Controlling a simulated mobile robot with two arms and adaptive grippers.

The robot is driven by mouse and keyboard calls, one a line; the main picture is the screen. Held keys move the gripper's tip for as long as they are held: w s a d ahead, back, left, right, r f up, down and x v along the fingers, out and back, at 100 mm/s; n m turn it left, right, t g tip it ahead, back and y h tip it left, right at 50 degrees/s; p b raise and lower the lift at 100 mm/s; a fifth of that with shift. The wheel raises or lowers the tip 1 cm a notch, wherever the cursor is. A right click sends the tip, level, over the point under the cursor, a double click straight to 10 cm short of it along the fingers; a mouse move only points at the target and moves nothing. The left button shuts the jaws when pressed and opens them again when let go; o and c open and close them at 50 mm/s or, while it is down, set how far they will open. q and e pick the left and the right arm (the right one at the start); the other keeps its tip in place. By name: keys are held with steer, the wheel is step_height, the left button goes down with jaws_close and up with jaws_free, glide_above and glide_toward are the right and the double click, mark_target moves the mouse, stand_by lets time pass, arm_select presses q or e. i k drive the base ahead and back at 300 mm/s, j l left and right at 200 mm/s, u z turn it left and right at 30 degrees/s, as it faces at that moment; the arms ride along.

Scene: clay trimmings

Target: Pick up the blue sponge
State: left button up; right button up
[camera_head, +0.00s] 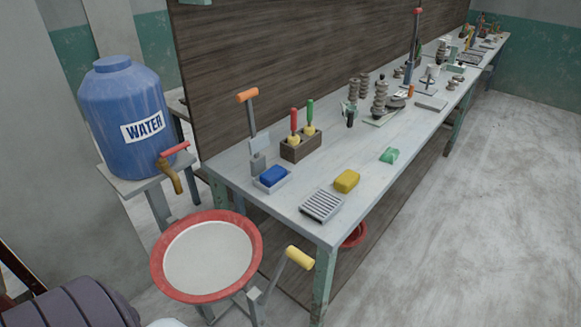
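The blue sponge (272,174) is a small block with rounded edges. Neither of my grippers shows in the head view.
Behind the sponge stand an orange-handled tool (250,120) and a wooden box (301,147) with red- and green-handled tools. A slatted rack (322,205), yellow block (346,181) and green block (389,155) lie to its right. A red-rimmed basin (163,266) and blue water barrel (127,120) stand left.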

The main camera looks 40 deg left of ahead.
mark_target(269, 178)
steer(key=u, duration=1.25)
